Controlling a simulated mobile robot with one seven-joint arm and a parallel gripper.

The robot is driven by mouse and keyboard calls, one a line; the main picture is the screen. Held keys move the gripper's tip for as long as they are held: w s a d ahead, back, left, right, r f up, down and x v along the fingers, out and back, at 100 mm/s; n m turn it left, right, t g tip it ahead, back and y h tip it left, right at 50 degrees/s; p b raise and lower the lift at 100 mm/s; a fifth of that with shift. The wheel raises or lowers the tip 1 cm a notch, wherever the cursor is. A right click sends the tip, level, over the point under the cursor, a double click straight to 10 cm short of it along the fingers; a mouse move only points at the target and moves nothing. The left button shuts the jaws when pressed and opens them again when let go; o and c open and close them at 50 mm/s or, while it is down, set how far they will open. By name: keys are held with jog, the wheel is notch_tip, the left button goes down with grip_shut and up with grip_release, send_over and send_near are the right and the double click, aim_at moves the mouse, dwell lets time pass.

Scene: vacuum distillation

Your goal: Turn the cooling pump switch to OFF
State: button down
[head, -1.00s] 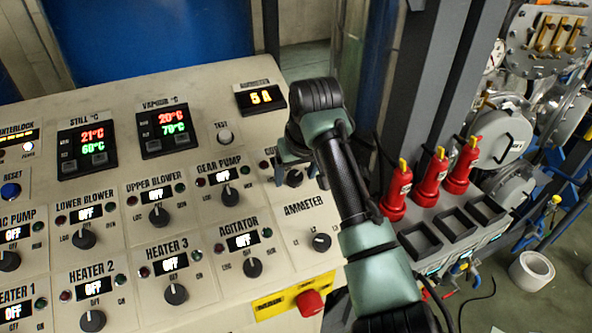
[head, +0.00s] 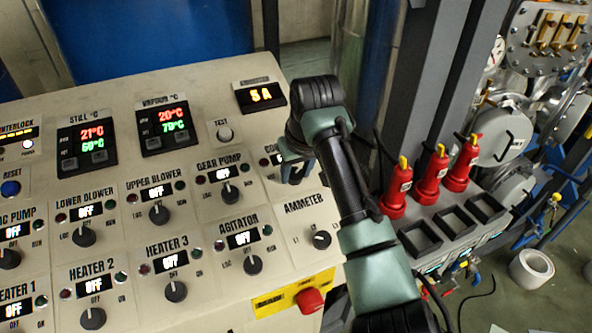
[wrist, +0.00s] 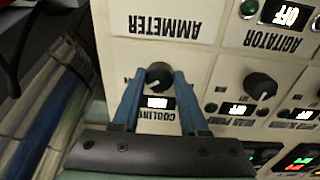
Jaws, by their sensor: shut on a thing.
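The cooling pump switch is a black rotary knob (wrist: 159,76) on the cream panel, below its label and lit display (wrist: 158,102). The wrist view shows this panel upside down, with the label partly hidden and the display text not legible. My gripper (wrist: 159,74) has its two blue fingers on either side of the knob, shut on it. In the head view my gripper (head: 297,175) reaches down to the panel's right part, hiding most of the knob and of the cooling label.
The ammeter knob (head: 320,239) is close by, in front of my gripper. The gear pump knob (head: 230,193) and agitator knob (head: 252,264) are to the left. A red emergency button (head: 309,300) is on the front edge. Red bottles (head: 397,190) stand to the right.

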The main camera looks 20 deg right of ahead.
jog(key=n, duration=0.5)
jog(key=shift+n, duration=0.4)
jog(key=n, duration=0.5)
jog(key=shift+n, duration=0.3)
jog(key=shift+c, duration=2.2)
grip_release()
jog(key=b+v, duration=0.3)
jog(key=v, duration=1)
jog(key=shift+s+d+b, duration=0.15)
jog(key=shift+d+b, duration=0.15)
jog(key=shift+b, duration=0.05)
